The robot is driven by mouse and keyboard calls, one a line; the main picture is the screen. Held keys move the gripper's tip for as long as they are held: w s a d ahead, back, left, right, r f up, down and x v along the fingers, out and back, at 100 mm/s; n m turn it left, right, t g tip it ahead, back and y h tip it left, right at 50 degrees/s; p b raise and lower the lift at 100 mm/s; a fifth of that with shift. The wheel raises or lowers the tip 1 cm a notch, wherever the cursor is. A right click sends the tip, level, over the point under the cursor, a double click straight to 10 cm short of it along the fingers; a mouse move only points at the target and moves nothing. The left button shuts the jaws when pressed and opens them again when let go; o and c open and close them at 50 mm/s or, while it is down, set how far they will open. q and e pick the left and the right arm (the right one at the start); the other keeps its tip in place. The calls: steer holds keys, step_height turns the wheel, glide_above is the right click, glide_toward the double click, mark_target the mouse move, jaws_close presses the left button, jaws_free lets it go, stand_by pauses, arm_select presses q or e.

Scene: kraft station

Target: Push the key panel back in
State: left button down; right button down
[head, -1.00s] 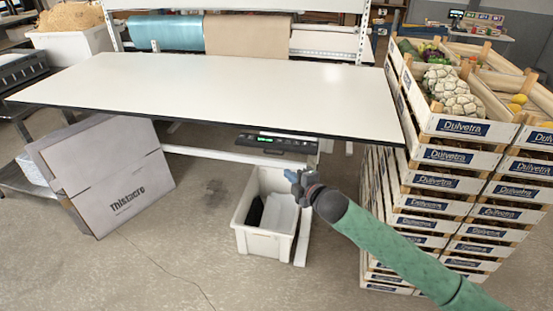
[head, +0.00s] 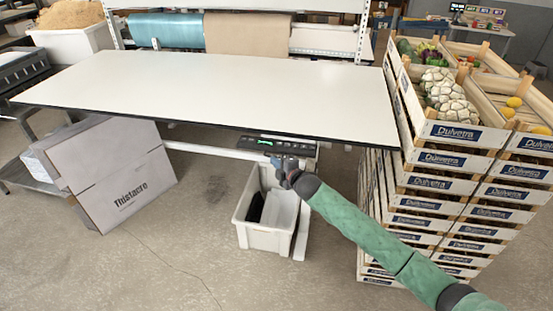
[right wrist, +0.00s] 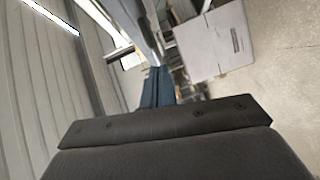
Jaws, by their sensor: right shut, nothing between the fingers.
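The key panel (head: 278,145) is a dark strip with a green display and a row of keys. It sticks out under the front edge of the white table (head: 225,95), right of its middle. My right gripper (head: 276,161) is shut and empty, with its blue fingertips just below and in front of the panel's display end. I cannot tell whether they touch it. The shut fingers show in the right wrist view (right wrist: 157,85), and a dark piece with a bright display, likely the panel (right wrist: 119,55), is to their upper left. My left gripper is not in view.
A white bin (head: 257,236) with dark and pale contents stands on the floor below the gripper. A large cardboard box (head: 120,175) leans at the left. Stacked produce crates (head: 440,185) rise close on the right of my arm.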

mark_target(282, 146)
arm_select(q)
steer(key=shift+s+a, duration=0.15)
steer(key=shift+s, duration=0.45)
arm_select(e)
steer(key=shift+w+f, duration=0.1)
steer(key=shift+w, duration=0.25)
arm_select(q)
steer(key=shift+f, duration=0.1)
arm_select(e)
steer(key=shift+d, duration=0.1)
